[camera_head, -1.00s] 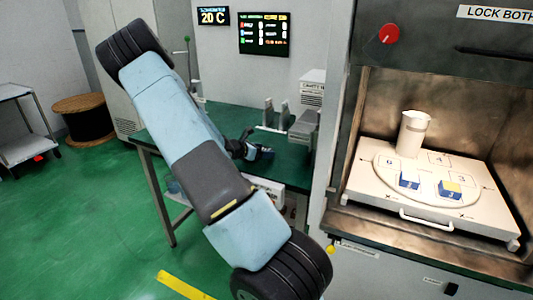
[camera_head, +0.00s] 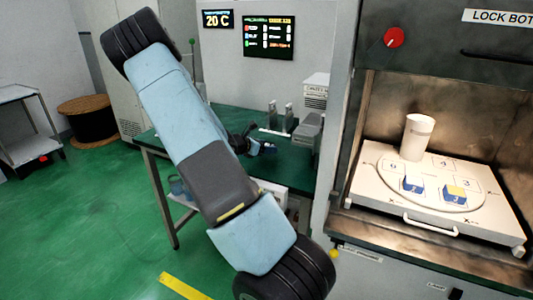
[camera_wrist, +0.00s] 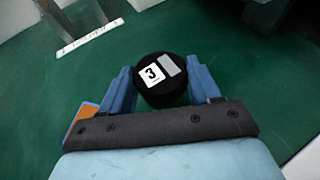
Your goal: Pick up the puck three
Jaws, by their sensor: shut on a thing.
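The puck three (camera_wrist: 163,88) is a black round disc with a white label marked 3 and a grey patch, seen in the wrist view. My gripper (camera_wrist: 162,88) has its two blue fingers on either side of the puck and is shut on it. Below the puck is the green tabletop (camera_wrist: 245,105).
A metal holder with upright posts (camera_head: 281,118) stands at the table's back. A grey device (camera_head: 308,130) is to its right.

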